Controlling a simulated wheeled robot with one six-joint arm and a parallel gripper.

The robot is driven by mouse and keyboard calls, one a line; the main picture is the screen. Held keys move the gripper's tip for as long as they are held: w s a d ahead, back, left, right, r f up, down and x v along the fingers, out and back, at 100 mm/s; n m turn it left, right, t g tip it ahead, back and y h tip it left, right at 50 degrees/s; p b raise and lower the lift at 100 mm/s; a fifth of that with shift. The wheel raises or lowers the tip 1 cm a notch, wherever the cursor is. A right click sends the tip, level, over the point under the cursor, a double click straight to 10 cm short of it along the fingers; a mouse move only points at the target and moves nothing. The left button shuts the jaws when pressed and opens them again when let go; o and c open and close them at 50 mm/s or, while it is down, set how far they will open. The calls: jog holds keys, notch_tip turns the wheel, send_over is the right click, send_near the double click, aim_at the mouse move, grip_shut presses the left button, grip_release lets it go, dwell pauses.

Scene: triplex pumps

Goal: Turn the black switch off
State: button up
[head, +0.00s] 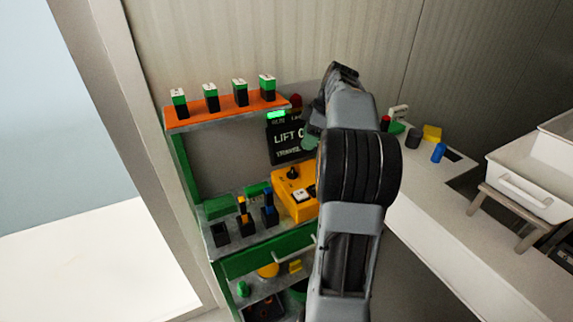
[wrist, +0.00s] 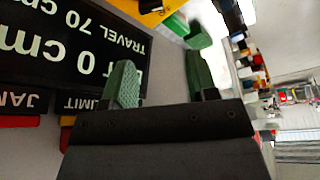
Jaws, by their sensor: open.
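The black switch (head: 292,173) is a small dark knob on top of a yellow box (head: 283,199) on the green bench, next to a white rocker or button. My arm reaches up in front of the bench, and my gripper (head: 309,140) is mostly hidden behind it, near the black display. In the wrist view my gripper (wrist: 160,78) has two green pads spread apart with nothing between them. A yellow piece, perhaps the box, shows at the top edge there.
A black display (head: 286,141) reading "LIFT" stands behind the box, close to my gripper. An orange shelf (head: 228,109) holds several green-and-black blocks. Blue and orange-topped pieces stand left of the box. A white counter (head: 430,215) lies right.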

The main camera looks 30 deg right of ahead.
aim_at(292, 170)
jog(key=shift+n, duration=0.3)
jog(key=x, duration=0.4)
jog(key=d+x, duration=0.1)
jog(key=x, duration=0.8)
jog(key=shift+w+d+f, duration=0.1)
jog(key=shift+w+f, duration=0.2)
jog(key=shift+f, duration=0.05)
jog(key=shift+c, duration=0.4)
